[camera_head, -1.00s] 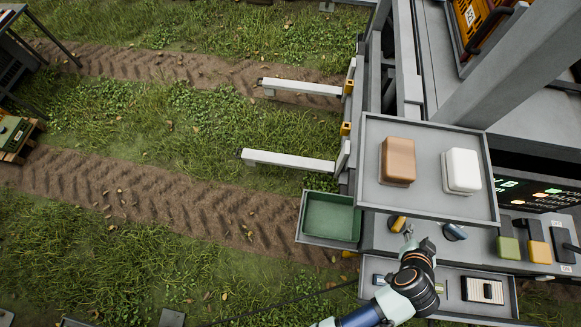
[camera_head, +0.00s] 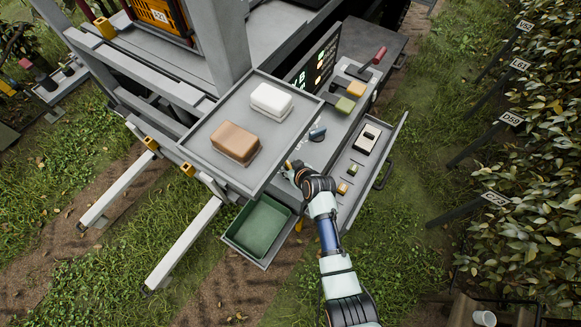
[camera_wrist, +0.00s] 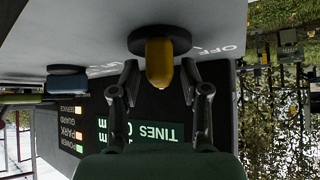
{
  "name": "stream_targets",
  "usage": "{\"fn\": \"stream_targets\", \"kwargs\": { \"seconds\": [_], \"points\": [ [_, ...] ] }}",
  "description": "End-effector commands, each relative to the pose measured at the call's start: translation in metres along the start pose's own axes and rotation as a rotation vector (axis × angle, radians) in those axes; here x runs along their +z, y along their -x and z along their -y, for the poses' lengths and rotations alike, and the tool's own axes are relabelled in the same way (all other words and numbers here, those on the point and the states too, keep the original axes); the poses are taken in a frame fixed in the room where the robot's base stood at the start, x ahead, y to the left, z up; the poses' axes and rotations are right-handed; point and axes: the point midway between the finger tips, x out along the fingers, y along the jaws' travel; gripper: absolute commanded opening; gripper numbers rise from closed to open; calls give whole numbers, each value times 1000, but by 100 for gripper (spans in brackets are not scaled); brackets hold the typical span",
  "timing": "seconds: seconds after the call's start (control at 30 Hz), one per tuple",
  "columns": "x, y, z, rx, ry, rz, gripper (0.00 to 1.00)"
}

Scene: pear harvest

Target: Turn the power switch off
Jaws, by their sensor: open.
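A yellow knob (camera_wrist: 159,62) on a round black base sits on the grey panel in the wrist view, which shows the scene upside down. The word OFF is printed to its right; lettering on its left is partly hidden. My gripper (camera_wrist: 160,80) is open, with one finger on each side of the knob; I cannot tell whether they touch it. A blue knob (camera_wrist: 67,82) is to the left. In the head view my gripper (camera_head: 292,170) is at the panel's near edge, largely covering the yellow knob, with the blue knob (camera_head: 317,134) beyond it. No label naming the power switch is readable.
A grey tray (camera_head: 215,112) with a brown block (camera_head: 235,142) and a white block (camera_head: 271,101) overhangs beside the knobs. A lit display (camera_head: 315,66) stands behind. A green bin (camera_head: 258,231) and an open drawer (camera_head: 360,182) flank my arm.

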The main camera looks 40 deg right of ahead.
Motion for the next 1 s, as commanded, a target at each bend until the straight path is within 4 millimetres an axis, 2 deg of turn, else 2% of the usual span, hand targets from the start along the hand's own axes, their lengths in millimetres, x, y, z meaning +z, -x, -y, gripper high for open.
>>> {"fn": "stream_targets", "kwargs": {
  "seconds": [0.23,0.5,1.0],
  "points": [
    [0,-1,0,0,1,-1,44],
    [0,-1,0,0,1,0,0],
    [2,-3,-1,-64,64,0,0]
  ]
}}
